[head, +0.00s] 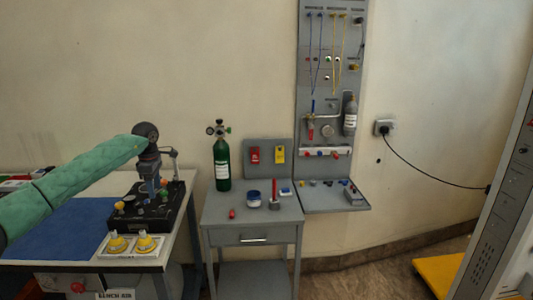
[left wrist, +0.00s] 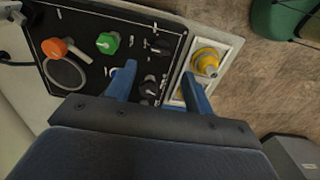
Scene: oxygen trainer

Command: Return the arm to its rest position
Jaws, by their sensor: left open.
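My left arm (head: 75,175), in a green sleeve, reaches in from the left in the head view. Its gripper (head: 154,185) points down over the black control panel (head: 128,222) on the bench. In the left wrist view the two blue fingers of the left gripper (left wrist: 158,76) are apart, with nothing held between them. They are over the panel's right edge, beside a tray (left wrist: 226,43) with yellow fittings. The panel carries an orange knob (left wrist: 55,48), a green knob (left wrist: 107,42) and several small black knobs. Whether the fingertips touch the panel cannot be told. My right gripper is not in view.
A blue mat (head: 60,228) lies on the bench left of the panel. A grey cabinet (head: 253,225) to the right bears a green cylinder (head: 221,162) and small items. A grey wall panel (head: 331,80) stands behind. A black cable (head: 430,170) hangs at right. Open space lies above the bench.

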